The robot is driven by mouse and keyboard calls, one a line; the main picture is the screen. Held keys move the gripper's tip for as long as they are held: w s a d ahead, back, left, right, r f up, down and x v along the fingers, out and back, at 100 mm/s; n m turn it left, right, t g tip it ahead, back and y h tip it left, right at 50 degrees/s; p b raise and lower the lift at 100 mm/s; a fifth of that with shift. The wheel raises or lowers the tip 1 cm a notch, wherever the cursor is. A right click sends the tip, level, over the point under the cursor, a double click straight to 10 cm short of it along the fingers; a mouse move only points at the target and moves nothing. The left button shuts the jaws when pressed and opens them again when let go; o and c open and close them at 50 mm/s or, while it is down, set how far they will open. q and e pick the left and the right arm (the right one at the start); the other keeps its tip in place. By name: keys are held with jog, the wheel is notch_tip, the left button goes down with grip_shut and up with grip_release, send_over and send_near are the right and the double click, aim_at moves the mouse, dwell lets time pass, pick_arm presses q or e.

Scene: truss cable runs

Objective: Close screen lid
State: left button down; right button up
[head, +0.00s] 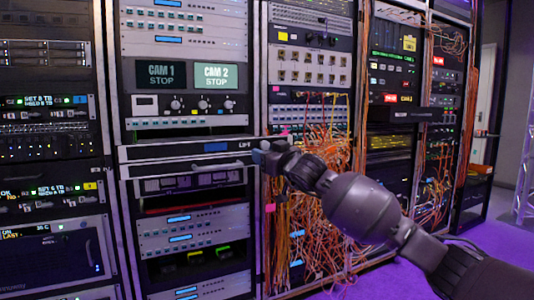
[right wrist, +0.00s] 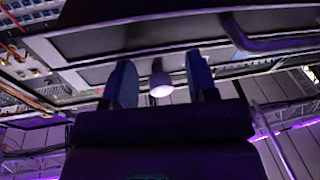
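The screen lid (head: 185,149) appears to be the flat dark-fronted unit marked "LIFT" in the middle rack, with a bar handle just below it. My right gripper (head: 263,153) is at the right end of this unit, by the rack post. In the right wrist view my right gripper's two fingers (right wrist: 160,85) stand apart, with a pale round knob or lamp between them. I cannot tell whether they touch it. A dark framed panel (right wrist: 130,37), possibly the lid's underside, spans above the fingers. My left gripper is not in view.
Racks of equipment stand on both sides. Loose orange cables (head: 315,215) hang close beside and below my right arm. CAM 1 and CAM 2 screens (head: 187,75) sit above the lid unit. Purple floor (head: 345,283) shows in front at right.

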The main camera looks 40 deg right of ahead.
pick_arm(q)
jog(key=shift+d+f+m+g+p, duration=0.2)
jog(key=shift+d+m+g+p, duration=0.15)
jog(key=shift+p, duration=0.5)
pick_arm(e)
jog(key=s+f, duration=0.1)
jog(key=s, duration=0.9)
jog(key=shift+s+a, duration=0.4)
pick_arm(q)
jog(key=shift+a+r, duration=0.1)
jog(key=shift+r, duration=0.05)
